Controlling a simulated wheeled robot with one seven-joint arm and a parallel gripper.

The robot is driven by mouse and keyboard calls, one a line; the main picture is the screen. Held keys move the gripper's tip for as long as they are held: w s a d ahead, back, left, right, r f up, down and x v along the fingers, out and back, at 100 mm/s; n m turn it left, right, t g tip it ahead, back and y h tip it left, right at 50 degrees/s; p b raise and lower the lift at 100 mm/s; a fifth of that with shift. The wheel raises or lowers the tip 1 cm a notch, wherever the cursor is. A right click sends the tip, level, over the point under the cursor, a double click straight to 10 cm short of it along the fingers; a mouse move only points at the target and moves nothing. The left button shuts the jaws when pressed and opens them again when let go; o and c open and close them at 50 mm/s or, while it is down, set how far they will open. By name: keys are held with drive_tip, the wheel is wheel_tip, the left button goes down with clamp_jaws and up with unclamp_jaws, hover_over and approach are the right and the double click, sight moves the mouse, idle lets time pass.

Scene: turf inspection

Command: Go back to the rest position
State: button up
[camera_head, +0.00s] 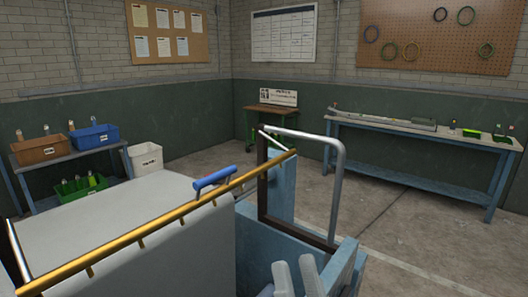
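I cannot make out my gripper for certain. Several pale grey-blue rounded pieces stand close together at the bottom edge, right of centre, cut off by the frame. They may be part of my arm or gripper, but I see no clear fingertips and nothing held between them. A large pale grey machine body (150,262) fills the lower left. A brass-coloured rail (135,236) runs slantwise along it, with a blue grip (212,178) at its upper part. A grey tubular handle frame (338,190) stands upright at the right, beside blue panels (282,190).
A long blue bench (400,180) with tools stands along the right wall. A small table (272,110) stands at the back. At left, a shelf carries an orange bin (40,150), a blue bin (95,137) and a green bin (82,188). Right-hand floor is open.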

drive_tip(key=s+d+f+n+g+h, duration=0.1)
drive_tip(key=s+d+f+n+g, duration=0.25)
drive_tip(key=s+f, duration=0.35)
drive_tip(key=s+d+f+n+g, duration=0.2)
drive_tip(key=s+d+f+g, duration=0.1)
drive_tip(key=s+d+f, duration=0.4)
drive_tip(key=s+d+f+m+g+h, duration=0.1)
drive_tip(key=s+d+f+g+h, duration=0.1)
drive_tip(key=s, duration=0.5)
drive_tip(key=s+d+f+m+g+h, duration=0.2)
drive_tip(key=s+d+f+h, duration=0.1)
drive_tip(key=s+f, duration=0.4)
drive_tip(key=shift+s+g+h, duration=0.35)
drive_tip(key=shift+s+h, duration=0.2)
drive_tip(key=shift+h, duration=0.15)
